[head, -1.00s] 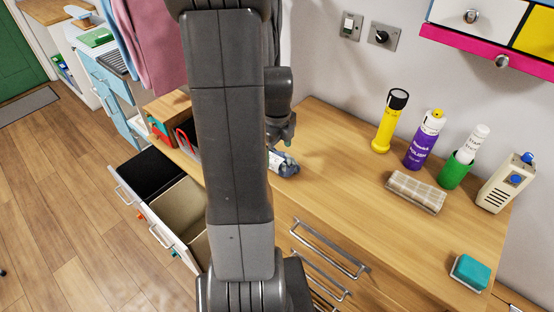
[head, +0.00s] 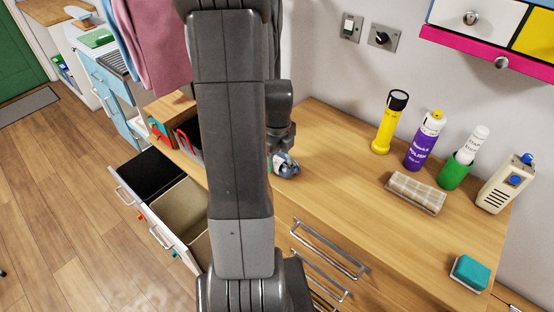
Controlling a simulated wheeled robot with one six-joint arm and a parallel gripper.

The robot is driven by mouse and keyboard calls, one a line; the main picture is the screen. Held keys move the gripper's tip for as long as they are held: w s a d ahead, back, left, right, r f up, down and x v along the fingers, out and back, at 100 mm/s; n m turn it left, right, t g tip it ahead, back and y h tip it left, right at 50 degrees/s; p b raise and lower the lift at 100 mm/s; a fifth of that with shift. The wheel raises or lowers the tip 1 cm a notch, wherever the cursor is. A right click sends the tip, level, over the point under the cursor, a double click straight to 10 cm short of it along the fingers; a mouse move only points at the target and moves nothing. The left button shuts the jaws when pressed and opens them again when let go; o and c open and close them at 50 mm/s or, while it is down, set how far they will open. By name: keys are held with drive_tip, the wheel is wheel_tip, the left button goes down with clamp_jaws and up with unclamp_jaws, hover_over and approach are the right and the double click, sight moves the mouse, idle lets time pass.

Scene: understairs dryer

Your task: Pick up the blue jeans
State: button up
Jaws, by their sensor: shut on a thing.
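The blue jeans (head: 287,169) are a small crumpled blue-grey bundle at the left part of the wooden worktop, just right of my arm. My gripper (head: 281,152) points down and is shut on the jeans from above. My arm hides part of the gripper and the left side of the bundle. The jeans look to be at worktop level; I cannot tell whether they are clear of it.
An open drawer (head: 165,235) juts out at left.

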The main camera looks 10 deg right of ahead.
sight(277, 155)
wheel_tip(277, 155, up, 10)
idle(0.5)
